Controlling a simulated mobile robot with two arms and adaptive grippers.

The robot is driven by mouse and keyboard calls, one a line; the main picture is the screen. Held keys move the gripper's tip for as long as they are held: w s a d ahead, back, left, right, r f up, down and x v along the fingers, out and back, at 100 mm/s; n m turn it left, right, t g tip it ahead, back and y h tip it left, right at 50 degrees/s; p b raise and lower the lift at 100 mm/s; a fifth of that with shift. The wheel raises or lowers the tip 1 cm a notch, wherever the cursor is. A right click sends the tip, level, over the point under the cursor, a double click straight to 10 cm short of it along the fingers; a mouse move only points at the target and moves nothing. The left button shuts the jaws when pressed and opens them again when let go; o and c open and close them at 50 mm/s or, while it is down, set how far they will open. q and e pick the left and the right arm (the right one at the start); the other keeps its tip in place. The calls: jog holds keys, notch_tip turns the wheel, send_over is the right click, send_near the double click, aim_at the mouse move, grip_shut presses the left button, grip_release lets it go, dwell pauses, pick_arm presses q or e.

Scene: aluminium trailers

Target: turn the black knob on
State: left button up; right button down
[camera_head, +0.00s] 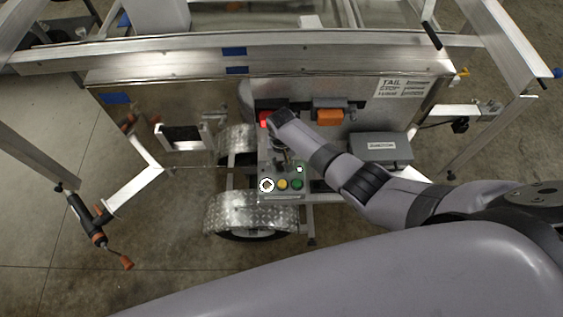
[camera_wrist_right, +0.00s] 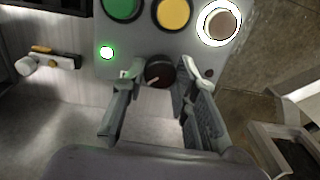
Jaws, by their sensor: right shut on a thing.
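The black knob (camera_wrist_right: 160,72) sits on the grey control panel (camera_wrist_right: 135,58), with a pale mark on its face pointing down and left in the right wrist view. My right gripper (camera_wrist_right: 153,79) has a finger on each side of the knob and is shut on it. In the head view, my right gripper (camera_head: 279,160) is over the upper part of the control box (camera_head: 270,196), and the knob is hidden by my wrist. A small green lamp (camera_wrist_right: 106,52) glows on the panel. My left gripper is not in view.
Green (camera_wrist_right: 122,8), yellow (camera_wrist_right: 174,12) and white-ringed (camera_wrist_right: 219,23) buttons line the panel. A red light (camera_head: 265,119) and an orange lamp (camera_head: 329,116) are on the trailer behind. A grey junction box (camera_head: 381,148) is to the right. A wheel fender (camera_head: 252,212) lies below.

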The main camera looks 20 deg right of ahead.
aim_at(281, 165)
jog(key=c, duration=1.2)
grip_release()
jog(key=shift+c, duration=0.2)
jog(key=shift+r, duration=0.1)
notch_tip(281, 165, up, 12)
